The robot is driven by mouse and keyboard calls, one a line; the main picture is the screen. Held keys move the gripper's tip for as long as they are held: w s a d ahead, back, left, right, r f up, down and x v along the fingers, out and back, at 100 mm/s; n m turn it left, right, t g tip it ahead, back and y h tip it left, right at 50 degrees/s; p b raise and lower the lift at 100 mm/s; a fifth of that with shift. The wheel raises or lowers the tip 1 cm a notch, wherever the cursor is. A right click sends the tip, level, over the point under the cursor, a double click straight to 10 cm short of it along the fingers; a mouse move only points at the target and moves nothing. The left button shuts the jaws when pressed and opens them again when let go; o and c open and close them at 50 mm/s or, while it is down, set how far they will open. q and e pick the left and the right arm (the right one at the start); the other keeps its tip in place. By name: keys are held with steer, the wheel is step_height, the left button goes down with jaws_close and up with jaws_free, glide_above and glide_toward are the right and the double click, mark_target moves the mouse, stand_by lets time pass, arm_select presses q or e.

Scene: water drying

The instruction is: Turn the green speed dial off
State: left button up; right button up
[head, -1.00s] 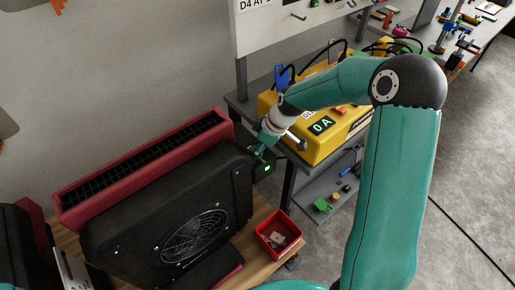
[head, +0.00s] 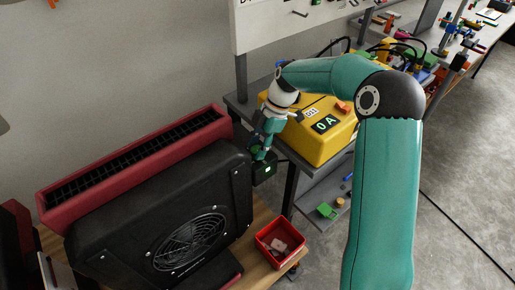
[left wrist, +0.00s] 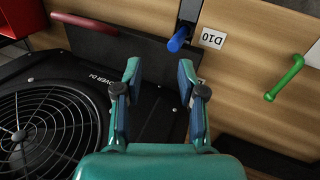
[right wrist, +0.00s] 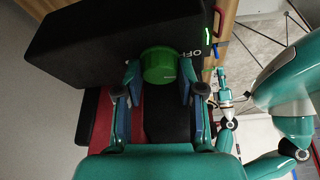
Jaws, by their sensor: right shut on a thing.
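The green speed dial (right wrist: 160,66) is a round knob on a black control box (right wrist: 100,40) in the right wrist view. White "OFF" lettering stands right of the dial. My right gripper (right wrist: 160,76) is shut on the dial, with one finger on each side. In the head view the right gripper (head: 260,148) reaches down to the black box (head: 264,172), which shows a small green light; the dial cannot be made out there. My left gripper (left wrist: 160,85) is open and empty, above a black fan housing in the left wrist view.
A black fan unit (head: 190,240) and a long red grille unit (head: 140,160) stand left of the box. A red bin (head: 280,243) sits on the wooden bench. A yellow device reading "0 A" (head: 320,140) is behind. Blue (left wrist: 179,40) and green (left wrist: 285,78) handles are near the left gripper.

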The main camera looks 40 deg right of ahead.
arm_select(q)
steer(key=shift+r, duration=0.1)
arm_select(e)
steer(key=shift+w+n+g, duration=0.15)
steer(key=shift+n+g, duration=0.35)
steer(key=shift+n, duration=0.7)
steer(key=o, duration=0.9)
steer(key=shift+c, duration=0.2)
steer(key=shift+r, duration=0.1)
steer(key=v, duration=1.1)
steer(key=shift+d+r, duration=0.25)
steer(key=shift+r, duration=0.1)
arm_select(q)
steer(key=shift+s, duration=0.1)
